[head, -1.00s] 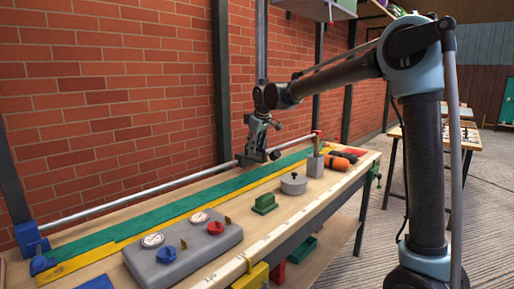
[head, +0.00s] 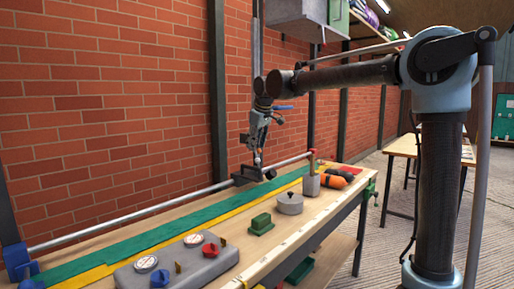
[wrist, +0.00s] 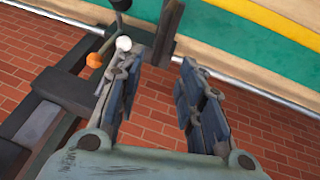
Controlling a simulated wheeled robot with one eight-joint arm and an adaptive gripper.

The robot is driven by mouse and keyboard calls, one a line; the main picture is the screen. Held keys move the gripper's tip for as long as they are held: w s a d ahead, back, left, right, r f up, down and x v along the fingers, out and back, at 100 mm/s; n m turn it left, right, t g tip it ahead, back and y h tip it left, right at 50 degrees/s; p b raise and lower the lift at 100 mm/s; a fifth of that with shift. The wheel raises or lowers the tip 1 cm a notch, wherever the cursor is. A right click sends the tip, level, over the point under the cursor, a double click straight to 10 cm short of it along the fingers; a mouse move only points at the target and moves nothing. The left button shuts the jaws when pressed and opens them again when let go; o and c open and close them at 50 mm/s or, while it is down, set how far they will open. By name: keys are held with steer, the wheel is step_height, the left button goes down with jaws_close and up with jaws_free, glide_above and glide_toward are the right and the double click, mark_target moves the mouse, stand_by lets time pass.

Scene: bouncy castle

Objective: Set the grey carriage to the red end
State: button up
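The grey carriage (head: 255,174) sits on the metal rail (head: 130,217) along the back of the bench, nearer the red end (head: 311,156) than the blue end (head: 18,262). My gripper (head: 258,156) points down just above the carriage in the head view. In the wrist view my gripper (wrist: 160,65) has its two fingers spread, with nothing between them. A white knob (wrist: 124,44) is close by the left fingertip, and an orange ball (wrist: 94,60) is beyond it. Dark grey parts (wrist: 167,32) lie past the fingertips; whether the fingers touch them I cannot tell.
A grey panel with dials and knobs (head: 175,266), a green block (head: 261,224), a round grey lid (head: 290,203) and orange cylinders (head: 332,181) stand on the bench in front of the rail. The brick wall (head: 110,110) is close behind. A grey box (head: 298,20) hangs above.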

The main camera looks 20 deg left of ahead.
steer(key=shift+c, duration=1.4)
steer(key=s+f+t, duration=0.1)
steer(key=s+f, duration=0.1)
steer(key=s, duration=0.1)
steer(key=s+d+f+t, duration=0.1)
steer(key=s+f, duration=0.1)
steer(key=s, duration=0.1)
steer(key=s+f, duration=0.2)
steer(key=s, duration=0.2)
steer(key=shift+d+f+n+t, duration=0.2)
steer(key=shift+d+n+t, duration=0.1)
steer(key=shift+d+t, duration=0.1)
jaws_close()
glide_toward(254, 180)
steer(key=shift+x, duration=3.1)
